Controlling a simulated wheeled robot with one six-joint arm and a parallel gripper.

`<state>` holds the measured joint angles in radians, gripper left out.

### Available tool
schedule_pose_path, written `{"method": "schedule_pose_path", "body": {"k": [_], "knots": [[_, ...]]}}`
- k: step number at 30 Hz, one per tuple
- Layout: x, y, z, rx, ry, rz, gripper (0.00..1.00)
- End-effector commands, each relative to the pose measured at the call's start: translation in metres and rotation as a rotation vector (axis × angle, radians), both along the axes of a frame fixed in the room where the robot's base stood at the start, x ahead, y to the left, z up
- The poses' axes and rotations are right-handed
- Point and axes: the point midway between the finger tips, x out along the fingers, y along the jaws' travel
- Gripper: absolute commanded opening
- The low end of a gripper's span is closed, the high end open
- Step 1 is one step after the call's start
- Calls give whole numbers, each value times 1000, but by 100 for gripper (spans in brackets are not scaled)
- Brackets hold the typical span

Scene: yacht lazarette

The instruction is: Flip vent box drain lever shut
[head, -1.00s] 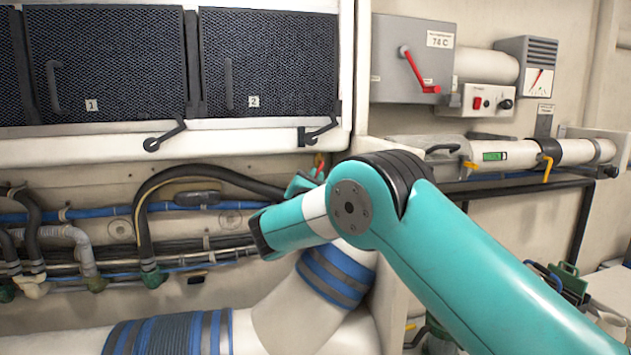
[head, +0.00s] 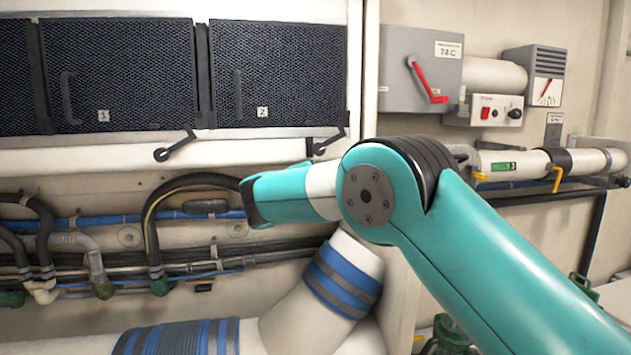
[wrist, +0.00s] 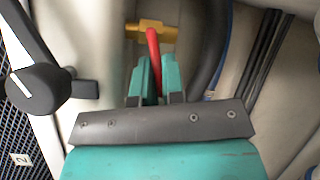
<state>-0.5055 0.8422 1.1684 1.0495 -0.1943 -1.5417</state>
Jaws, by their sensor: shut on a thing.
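In the wrist view, a slim red lever (wrist: 153,46) stands against a yellow fitting (wrist: 165,33). I take it for the drain lever. My gripper (wrist: 151,72), with teal fingers, is shut on the red lever, one finger on each side. The lever's lower end is hidden between the fingers. In the head view my own arm hides both the lever and the fingers. The vent box (head: 170,150) has dark mesh panels marked 1 and 2 and fills the upper left.
A black latch handle (wrist: 38,85) is close to the left of my gripper in the wrist view. A dark hose (wrist: 212,50) runs close on the right. A grey box with a larger red handle (head: 428,82) is on the right wall. Pipes and cables run below the vent box.

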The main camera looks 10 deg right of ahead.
Motion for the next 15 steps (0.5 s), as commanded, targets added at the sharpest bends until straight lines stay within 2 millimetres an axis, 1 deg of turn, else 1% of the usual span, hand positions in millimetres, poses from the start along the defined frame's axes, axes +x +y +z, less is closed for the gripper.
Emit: {"method": "schedule_pose_path", "body": {"k": [6,15], "knots": [[0,0,2,42,0,0,0],[0,0,2,48,0,0,0]]}}
